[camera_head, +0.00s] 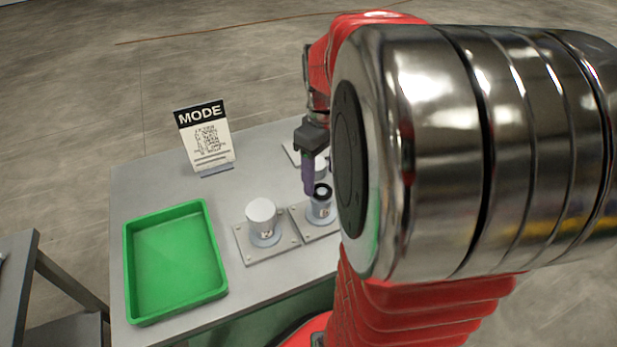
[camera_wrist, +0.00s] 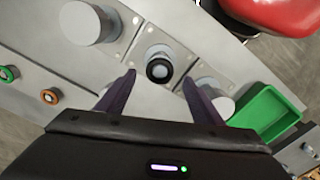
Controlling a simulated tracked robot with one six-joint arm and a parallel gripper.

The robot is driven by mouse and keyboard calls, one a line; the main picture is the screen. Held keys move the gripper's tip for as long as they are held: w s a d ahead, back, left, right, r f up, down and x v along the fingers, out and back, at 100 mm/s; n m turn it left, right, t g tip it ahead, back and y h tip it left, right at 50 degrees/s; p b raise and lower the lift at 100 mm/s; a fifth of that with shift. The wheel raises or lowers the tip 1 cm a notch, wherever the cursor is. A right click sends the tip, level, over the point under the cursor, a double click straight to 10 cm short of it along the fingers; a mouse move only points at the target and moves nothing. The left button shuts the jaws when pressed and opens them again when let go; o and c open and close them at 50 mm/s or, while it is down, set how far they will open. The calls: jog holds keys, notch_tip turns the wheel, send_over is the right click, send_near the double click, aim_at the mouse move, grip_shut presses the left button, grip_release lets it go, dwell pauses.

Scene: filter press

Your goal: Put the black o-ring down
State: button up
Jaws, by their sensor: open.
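The black o-ring (camera_head: 322,190) sits at the top of a short metal post (camera_head: 320,212) on a square plate in the head view. In the wrist view the black o-ring (camera_wrist: 159,70) shows between my two fingers, at the post's top; I cannot tell how far down around the post it sits. My gripper (camera_wrist: 158,79) is open, with one purple finger on each side of the ring and a gap to both. In the head view my gripper (camera_head: 309,190) points down just beside and above the post; my arm hides part of this area.
A silver cylinder (camera_head: 262,219) stands on the neighbouring plate. A green tray (camera_head: 128,270) lies at the left of the table, with a MODE sign (camera_head: 204,138) behind. A green ring (camera_wrist: 8,74) and an orange ring (camera_wrist: 50,96) show at the wrist view's left.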

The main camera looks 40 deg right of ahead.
aim_at(322, 191)
notch_tip(322, 191, down, 3)
jog(key=shift+s+f, duration=0.1)
jog(key=shift+f, duration=0.05)
dwell(0.5)
jog(key=c, duration=1.2)
notch_tip(322, 191, up, 10)
dwell(0.6)
